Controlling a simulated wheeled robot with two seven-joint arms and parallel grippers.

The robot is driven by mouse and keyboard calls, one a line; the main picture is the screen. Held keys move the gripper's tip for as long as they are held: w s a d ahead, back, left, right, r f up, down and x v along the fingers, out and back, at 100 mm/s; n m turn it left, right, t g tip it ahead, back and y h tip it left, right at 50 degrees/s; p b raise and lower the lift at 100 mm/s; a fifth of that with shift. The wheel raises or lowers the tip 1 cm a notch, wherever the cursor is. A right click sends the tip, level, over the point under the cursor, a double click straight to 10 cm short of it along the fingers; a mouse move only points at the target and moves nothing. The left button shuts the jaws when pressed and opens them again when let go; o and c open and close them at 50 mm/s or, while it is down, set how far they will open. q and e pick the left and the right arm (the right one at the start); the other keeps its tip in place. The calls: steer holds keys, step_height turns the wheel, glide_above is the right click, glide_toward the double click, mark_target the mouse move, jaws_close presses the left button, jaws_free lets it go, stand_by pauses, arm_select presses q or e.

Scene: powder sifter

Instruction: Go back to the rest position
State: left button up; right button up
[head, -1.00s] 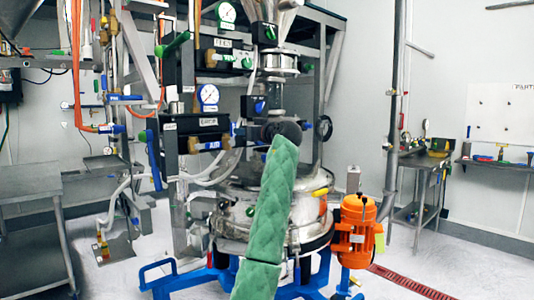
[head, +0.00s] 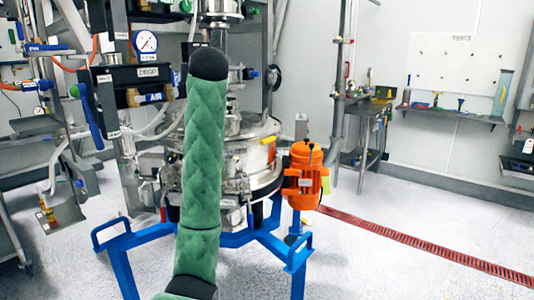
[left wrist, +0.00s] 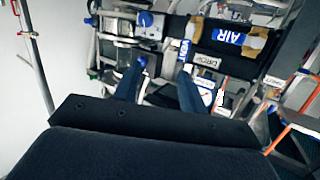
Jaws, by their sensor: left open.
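My left arm in its green padded sleeve rises from the bottom of the head view, nearly upright, in front of the powder sifter (head: 262,165). Its dark rounded wrist end is at the top, and the gripper itself is hidden behind it there. In the left wrist view my left gripper (left wrist: 160,88) shows two dark blue fingers spread apart with nothing between them. My right gripper is in neither view.
The sifter stands on a blue frame (head: 125,268) with an orange motor (head: 305,178) at its right. A gauge panel (head: 130,74) is left of my arm. A wall shelf (head: 455,115) is at the right. The floor at the right is open, crossed by a red drain grate (head: 420,248).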

arm_select(q)
steer(key=s+d+f+m+g+h+p, duration=0.1)
steer(key=s+d+f+m+h+p, duration=0.1)
steer(key=s+f, duration=0.75)
steer(key=s+d+f+m+g+h+p, duration=0.25)
steer(key=s+f, duration=0.25)
steer(key=f, duration=1)
steer(key=s+d+f+m+g+h+p, duration=0.1)
steer(key=s+f+h, duration=0.2)
steer(key=s+f, duration=0.65)
steer(key=s+f+g+p, duration=0.2)
steer(key=s+f+g, duration=0.2)
steer(key=s+f, duration=1.1)
steer(key=s+f+g+p, duration=0.3)
steer(key=s+f+g, duration=0.1)
steer(key=s+f, duration=1.1)
steer(key=shift+s+a, duration=0.25)
steer(key=shift+s, duration=2.05)
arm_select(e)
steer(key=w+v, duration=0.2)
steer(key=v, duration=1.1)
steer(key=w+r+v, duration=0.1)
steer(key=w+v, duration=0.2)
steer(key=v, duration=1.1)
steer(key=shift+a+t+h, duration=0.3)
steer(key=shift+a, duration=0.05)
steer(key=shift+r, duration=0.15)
